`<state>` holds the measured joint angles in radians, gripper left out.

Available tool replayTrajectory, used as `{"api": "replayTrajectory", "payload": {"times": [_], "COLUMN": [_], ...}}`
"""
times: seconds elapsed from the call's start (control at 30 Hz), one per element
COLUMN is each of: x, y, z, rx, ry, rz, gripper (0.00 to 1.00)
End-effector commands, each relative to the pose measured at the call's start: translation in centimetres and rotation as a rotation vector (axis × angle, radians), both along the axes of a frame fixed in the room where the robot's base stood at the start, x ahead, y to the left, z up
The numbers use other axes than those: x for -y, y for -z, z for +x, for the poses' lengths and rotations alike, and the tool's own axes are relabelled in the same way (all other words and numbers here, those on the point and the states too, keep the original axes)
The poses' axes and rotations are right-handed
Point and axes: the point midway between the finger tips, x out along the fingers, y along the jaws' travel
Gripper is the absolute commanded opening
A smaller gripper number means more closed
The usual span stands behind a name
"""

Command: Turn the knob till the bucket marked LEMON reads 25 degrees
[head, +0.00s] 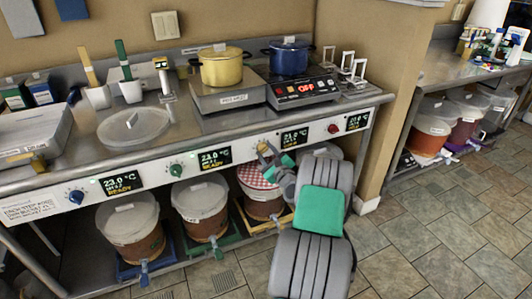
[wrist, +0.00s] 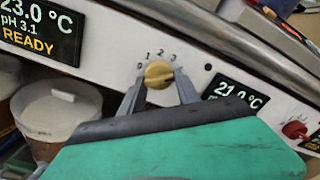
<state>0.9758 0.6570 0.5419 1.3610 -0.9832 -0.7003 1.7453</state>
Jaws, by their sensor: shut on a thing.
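My gripper (wrist: 158,90) is shut on the yellow knob (wrist: 158,74), one finger on each side, in the wrist view. Marks 0 to 3 are visible around the knob. The display (wrist: 238,90) right of it reads 21.0 °C, its lower part hidden by my gripper. In the head view my gripper (head: 268,157) is at the front panel, above the bucket with a red checked cover (head: 258,178) in a yellow tray (head: 247,220). Two other buckets stand left, in a green tray (head: 207,246) and a blue tray (head: 130,268). I cannot read a LEMON label on any bucket.
A blue knob (head: 76,196), a green knob (head: 176,170) and a red knob (head: 333,128) sit along the same panel. Two left displays read 23.0 °C. A yellow pot (head: 221,68) and a blue pot (head: 288,57) stand above. The tiled floor at right is clear.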

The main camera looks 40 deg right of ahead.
Motion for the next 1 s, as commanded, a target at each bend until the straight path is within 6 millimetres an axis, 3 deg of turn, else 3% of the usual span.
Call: {"api": "replayTrajectory", "payload": {"times": [0.07,0.1,0.3,0.63,1.0], "x": [0.0,0.0,0.0,-0.1,-1.9], "y": [-0.1,-0.1,0.0,0.0,0.0], "z": [0.0,0.0,0.0,-0.6,-7.0], "rx": [0.001,0.001,0.000,-0.001,0.000], "ry": [0.000,0.000,-0.001,0.002,0.003], "rz": [-0.001,-0.001,-0.001,0.000,0.000], "gripper": [0.00,0.42,0.58,0.59,0.59]}}
